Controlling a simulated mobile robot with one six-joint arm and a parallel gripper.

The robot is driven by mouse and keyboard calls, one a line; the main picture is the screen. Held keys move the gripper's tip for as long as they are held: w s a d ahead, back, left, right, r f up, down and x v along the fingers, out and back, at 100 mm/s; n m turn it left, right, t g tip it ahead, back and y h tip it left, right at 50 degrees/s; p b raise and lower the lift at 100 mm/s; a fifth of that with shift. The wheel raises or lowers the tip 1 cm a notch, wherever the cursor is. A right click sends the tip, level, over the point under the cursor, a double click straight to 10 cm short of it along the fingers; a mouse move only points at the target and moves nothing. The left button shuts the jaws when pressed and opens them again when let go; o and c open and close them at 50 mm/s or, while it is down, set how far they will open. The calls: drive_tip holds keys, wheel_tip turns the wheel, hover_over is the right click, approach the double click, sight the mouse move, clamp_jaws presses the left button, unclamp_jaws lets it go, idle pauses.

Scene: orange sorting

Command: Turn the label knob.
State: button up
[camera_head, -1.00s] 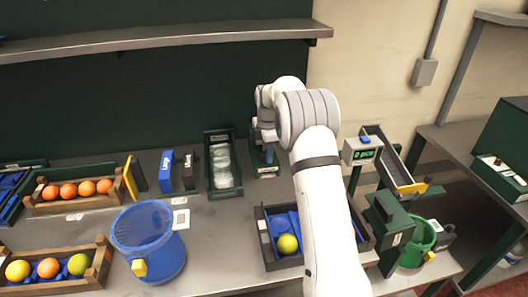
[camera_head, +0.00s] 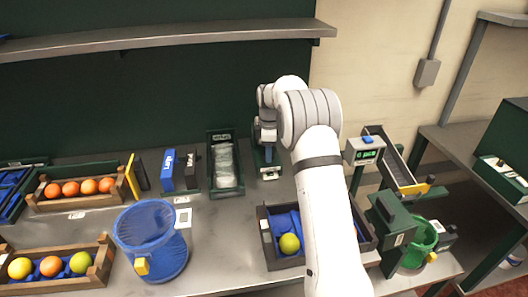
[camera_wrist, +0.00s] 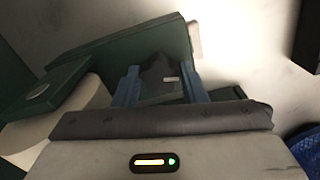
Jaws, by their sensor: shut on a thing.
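The label machine (camera_head: 272,172) is a dark green unit at the back of the bench, with a small white patch low on its front. My gripper (camera_head: 266,146) is over it, partly hidden by my own arm. In the wrist view the machine's green housing (camera_wrist: 125,38) fills the upper middle. The two blue fingers of my gripper (camera_wrist: 163,84) are on either side of a dark knob (camera_wrist: 158,72) with a small pale mark. The gripper is shut on this knob. The head view does not show the knob clearly.
A green tray of clear packs (camera_head: 224,189) stands just left of the machine. A blue mesh basket (camera_head: 150,238) and orange crates (camera_head: 72,201) are farther left.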

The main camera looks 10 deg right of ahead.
drive_tip(key=m, duration=0.4)
drive_tip(key=shift+d, duration=0.25)
drive_tip(key=m, duration=0.3)
drive_tip(key=shift+s, duration=0.15)
drive_tip(key=m, duration=0.4)
drive_tip(key=shift+a+f+m, duration=0.1)
drive_tip(key=shift+a+m, duration=0.1)
drive_tip(key=shift+m, duration=0.2)
drive_tip(key=shift+s+m, duration=0.1)
drive_tip(key=shift+m, duration=0.2)
drive_tip(key=shift+s+a+f+m, duration=0.1)
drive_tip(key=shift+a+f+m, duration=0.05)
drive_tip(key=shift+m, duration=1.05)
idle(1.2)
idle(0.4)
drive_tip(key=o, duration=1)
drive_tip(key=shift+r, duration=0.2)
drive_tip(key=shift+r, duration=0.15)
